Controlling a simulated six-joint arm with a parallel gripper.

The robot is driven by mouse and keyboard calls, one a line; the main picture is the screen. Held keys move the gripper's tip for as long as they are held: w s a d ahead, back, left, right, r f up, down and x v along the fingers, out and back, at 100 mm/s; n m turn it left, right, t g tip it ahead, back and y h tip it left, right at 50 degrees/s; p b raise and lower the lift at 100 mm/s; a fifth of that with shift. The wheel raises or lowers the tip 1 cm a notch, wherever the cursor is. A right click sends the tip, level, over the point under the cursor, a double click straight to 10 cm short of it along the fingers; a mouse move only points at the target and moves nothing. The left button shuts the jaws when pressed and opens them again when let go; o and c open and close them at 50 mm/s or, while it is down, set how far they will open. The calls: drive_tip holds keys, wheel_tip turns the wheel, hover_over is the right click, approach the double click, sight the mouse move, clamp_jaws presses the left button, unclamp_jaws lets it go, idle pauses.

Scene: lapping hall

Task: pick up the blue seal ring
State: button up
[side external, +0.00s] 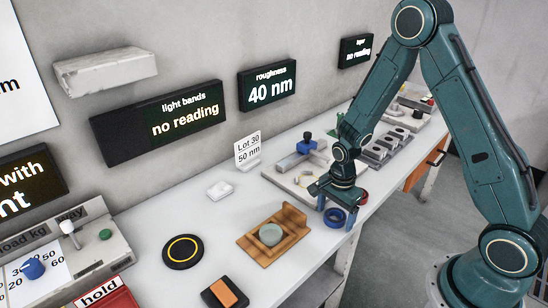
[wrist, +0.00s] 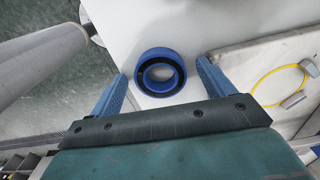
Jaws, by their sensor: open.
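The blue seal ring (side external: 335,217) lies flat near the front edge of the white bench in the side view. In the wrist view the ring (wrist: 160,73) shows whole, with a dark inner band and an open centre. My gripper (side external: 337,208) is open above it. In the wrist view the two blue fingers of my gripper (wrist: 161,82) stand apart, one to the left and one to the right of the ring. The ring lies between their lines; I cannot tell the height left between fingertips and bench.
A pale plate (wrist: 240,62) with a yellow loop (wrist: 285,70) is close to the right finger in the wrist view. A wooden tray (side external: 290,243) holding a grey disc stands left of the ring. A black disc with a yellow ring (side external: 183,251) lies farther left.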

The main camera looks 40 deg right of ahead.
drive_tip(key=shift+c, duration=0.4)
drive_tip(key=c, duration=1)
drive_tip(key=shift+r, duration=0.15)
wheel_tip(320, 180, up, 20)
drive_tip(key=shift+f, duration=0.15)
drive_tip(key=shift+f, duration=0.1)
idle(0.5)
drive_tip(key=w+f+n, duration=0.1)
drive_tip(key=f+n, duration=0.3)
drive_tip(key=n, duration=0.2)
drive_tip(key=w+f+n, duration=0.2)
drive_tip(key=f+n, duration=0.2)
drive_tip(key=n, duration=0.2)
drive_tip(key=w+d+f+n, duration=0.1)
drive_tip(key=w+f+n, duration=0.1)
drive_tip(key=f+n, duration=0.3)
drive_tip(key=shift+d+f+n, duration=0.1)
drive_tip(key=shift+n, duration=0.8)
